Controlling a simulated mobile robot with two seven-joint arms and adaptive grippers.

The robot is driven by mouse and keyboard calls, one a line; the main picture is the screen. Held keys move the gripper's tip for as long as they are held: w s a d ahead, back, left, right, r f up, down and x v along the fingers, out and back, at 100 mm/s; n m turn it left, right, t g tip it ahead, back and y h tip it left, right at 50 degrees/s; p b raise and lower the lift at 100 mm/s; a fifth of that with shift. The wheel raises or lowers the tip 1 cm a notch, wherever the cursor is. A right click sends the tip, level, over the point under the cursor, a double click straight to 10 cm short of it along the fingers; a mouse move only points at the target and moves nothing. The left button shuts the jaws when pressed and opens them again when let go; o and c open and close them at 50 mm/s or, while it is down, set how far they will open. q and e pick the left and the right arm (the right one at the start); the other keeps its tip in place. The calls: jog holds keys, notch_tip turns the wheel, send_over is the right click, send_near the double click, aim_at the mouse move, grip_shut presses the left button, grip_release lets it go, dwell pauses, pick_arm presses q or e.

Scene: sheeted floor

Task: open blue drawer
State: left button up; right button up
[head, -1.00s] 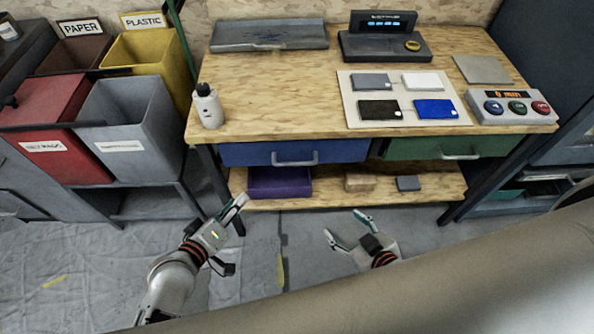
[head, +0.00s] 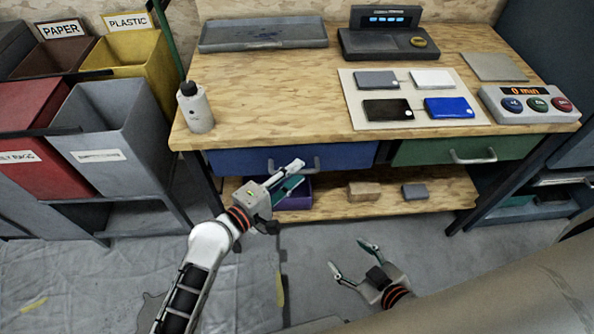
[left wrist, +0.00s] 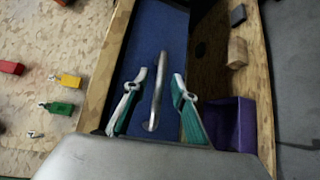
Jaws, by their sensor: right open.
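The blue drawer (head: 235,161) is under the left part of the wooden workbench and looks closed. Its metal bar handle (head: 312,166) is partly hidden by my left gripper (head: 298,176) in the head view. In the left wrist view the drawer's blue front (left wrist: 160,30) and handle (left wrist: 155,92) show between the two fingers of my open left gripper (left wrist: 157,82). No finger clearly touches the handle; the depth is hard to tell. My right gripper (head: 352,262) is open and empty, low in front of the bench.
A green drawer (head: 420,151) is to the right of the blue one. The lower shelf (head: 335,205) holds a purple bin (head: 297,200), a wooden block (head: 364,191) and a grey block (head: 414,191). A white bottle (head: 196,108) stands at the benchtop's left edge. Waste bins stand left.

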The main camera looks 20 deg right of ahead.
pick_arm(q)
jog(key=shift+w+d+f, duration=0.15)
jog(key=shift+w+d, duration=0.2)
jog(key=shift+d, duration=0.25)
grip_shut()
pick_arm(e)
jog(key=shift+w, duration=0.1)
